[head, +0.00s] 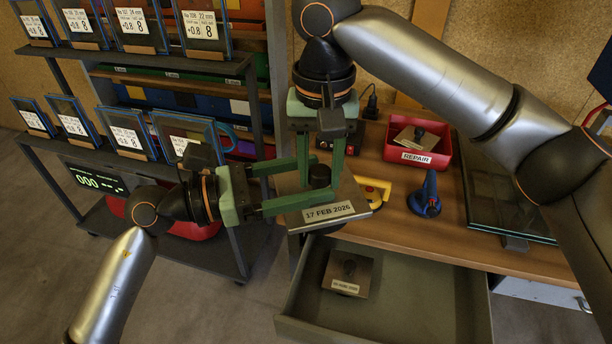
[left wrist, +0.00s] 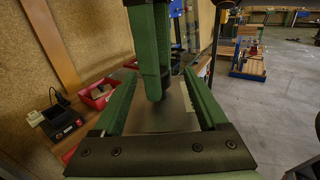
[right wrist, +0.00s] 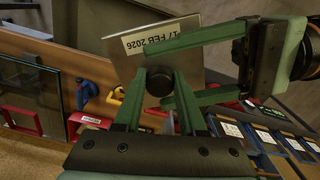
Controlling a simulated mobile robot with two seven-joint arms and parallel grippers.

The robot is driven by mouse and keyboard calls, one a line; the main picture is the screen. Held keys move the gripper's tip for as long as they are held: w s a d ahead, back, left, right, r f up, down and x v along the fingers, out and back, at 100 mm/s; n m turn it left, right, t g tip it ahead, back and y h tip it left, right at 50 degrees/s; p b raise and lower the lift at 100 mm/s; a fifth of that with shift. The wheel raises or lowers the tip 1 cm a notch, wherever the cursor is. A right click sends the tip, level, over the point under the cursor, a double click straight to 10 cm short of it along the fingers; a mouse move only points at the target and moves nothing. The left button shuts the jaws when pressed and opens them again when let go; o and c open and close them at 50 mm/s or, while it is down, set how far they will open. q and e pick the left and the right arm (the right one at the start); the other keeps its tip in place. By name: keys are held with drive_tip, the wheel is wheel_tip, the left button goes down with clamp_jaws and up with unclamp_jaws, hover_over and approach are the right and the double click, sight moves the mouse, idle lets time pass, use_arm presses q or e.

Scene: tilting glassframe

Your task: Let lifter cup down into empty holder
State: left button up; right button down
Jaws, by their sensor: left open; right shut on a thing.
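A blue lifter-like tool with a raised handle (head: 425,195) stands on the bench; it also shows in the right wrist view (right wrist: 85,92). A yellow piece (head: 373,191), partly hidden behind the plate, lies left of it; I cannot tell whether it is a holder. My right gripper (head: 320,172) points down, shut on the black knob of a metal plate (head: 345,212) labelled 17 FEB 2026, held above the drawer's back edge. My left gripper (head: 295,185) reaches in from the left, open, its fingers either side of the knob area.
An open drawer (head: 410,313) below holds another knobbed plate (head: 347,274). A red REPAIR tray (head: 440,150) with a plate inside is at the back. A dark glass panel (head: 505,195) lies right. A rack of labelled glass panes (head: 125,135) stands left.

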use_arm(q)
drive_tip(key=shift+s+d, duration=0.1)
drive_tip(key=c, duration=1.2)
clamp_jaws()
use_arm(e)
drive_tip(key=shift+w, duration=0.1)
use_arm(q)
drive_tip(key=shift+s+d, duration=0.1)
drive_tip(key=shift+s, duration=0.05)
use_arm(e)
drive_tip(key=shift+r, duration=0.1)
